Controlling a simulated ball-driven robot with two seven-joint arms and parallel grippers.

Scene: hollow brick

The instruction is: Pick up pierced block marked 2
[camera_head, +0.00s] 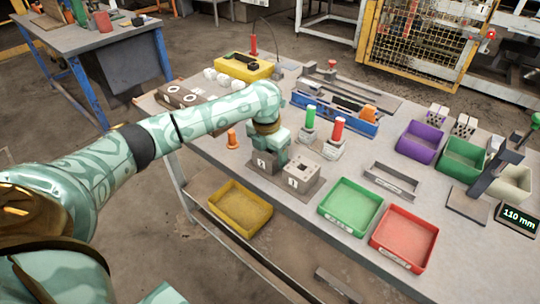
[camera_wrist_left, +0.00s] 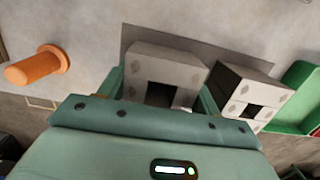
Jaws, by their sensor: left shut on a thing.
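My left gripper (camera_head: 270,147) reaches down onto a grey pierced block (camera_head: 262,164) on the workbench. Its label is small and seems to read 2. In the left wrist view this block (camera_wrist_left: 165,66), with a square opening, sits between the two green fingers (camera_wrist_left: 160,92), which are shut on it. The gripper hides part of it in the head view. A second pierced block (camera_head: 302,176), its label seeming to read 1, stands close to the right; it also shows in the left wrist view (camera_wrist_left: 243,82). My right gripper is not in view.
An orange peg (camera_head: 232,140) stands left of the held block. A green tray (camera_head: 350,206) and a red tray (camera_head: 403,239) lie to the right. Green (camera_head: 311,118) and red (camera_head: 337,130) handled things stand behind. A yellow bin (camera_head: 240,208) sits below the bench's front edge.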

